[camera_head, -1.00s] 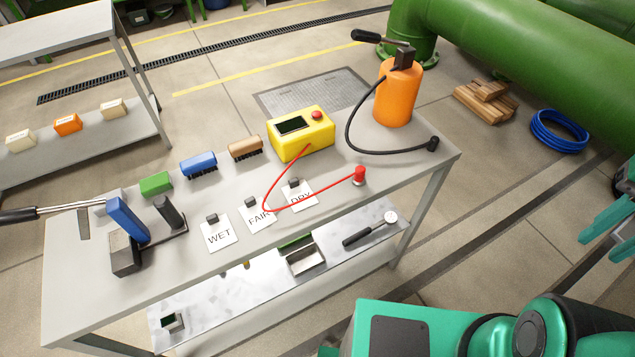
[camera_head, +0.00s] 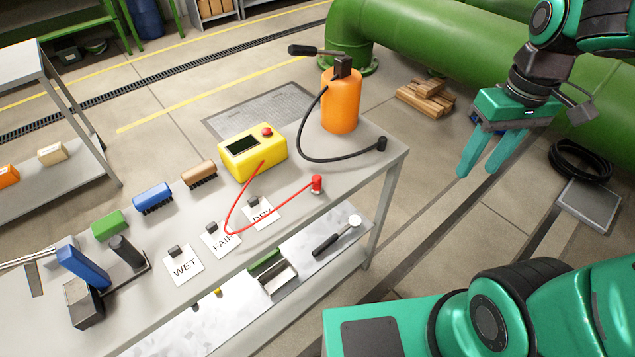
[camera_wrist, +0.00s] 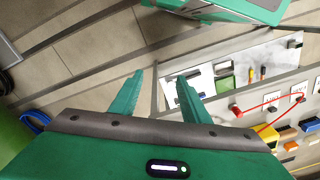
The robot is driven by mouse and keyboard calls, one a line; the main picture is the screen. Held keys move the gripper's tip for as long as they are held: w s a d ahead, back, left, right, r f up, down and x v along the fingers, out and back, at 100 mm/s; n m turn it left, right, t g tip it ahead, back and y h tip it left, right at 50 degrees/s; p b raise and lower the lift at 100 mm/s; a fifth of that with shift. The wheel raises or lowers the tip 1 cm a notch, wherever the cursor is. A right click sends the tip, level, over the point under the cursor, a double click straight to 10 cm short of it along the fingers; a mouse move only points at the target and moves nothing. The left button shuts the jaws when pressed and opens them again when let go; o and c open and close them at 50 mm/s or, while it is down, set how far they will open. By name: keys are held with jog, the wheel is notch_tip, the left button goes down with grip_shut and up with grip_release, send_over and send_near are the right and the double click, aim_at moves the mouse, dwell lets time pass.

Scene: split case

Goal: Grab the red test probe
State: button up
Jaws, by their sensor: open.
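The red test probe (camera_head: 317,184) stands upright near the right front edge of the grey table, and a red cable (camera_head: 238,206) joins it to the yellow tester (camera_head: 252,155). The tester has a dark screen and a red button. In the wrist view the probe (camera_wrist: 236,111) is right of my fingers, with the tester (camera_wrist: 268,136) partly shown beyond it. My green gripper (camera_head: 482,170) is open and empty, right of the table and apart from the probe. Its fingers (camera_wrist: 162,88) also show in the wrist view.
An orange pump bottle (camera_head: 341,104) with a black hose stands behind the probe. WET (camera_head: 183,268), FAIR and DRY cards lie along the table front. Brushes (camera_head: 153,198) and a blue-handled tool (camera_head: 84,266) are left. A lower shelf holds a metal tray (camera_head: 279,278).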

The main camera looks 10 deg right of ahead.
jog(key=w+a+n, duration=0.5)
jog(key=w+a, duration=0.1)
jog(key=a, duration=0.1)
jog(key=n+y, duration=0.1)
jog(key=n, duration=1.1)
send_near(317, 176)
jog(key=f, duration=0.2)
jog(key=a+f, duration=0.1)
jog(key=f, duration=0.1)
jog(key=shift+s+f, duration=0.15)
jog(key=shift+s, duration=0.05)
jog(key=shift+w+a+f, duration=0.1)
jog(key=shift+w+f, duration=0.05)
jog(key=shift+f, duration=1.45)
jog(key=shift+w+a+f, duration=0.1)
jog(key=shift+w+f, duration=0.05)
jog(key=shift+f, duration=1.4)
jog(key=shift+c, duration=0.3)
jog(key=c, duration=1)
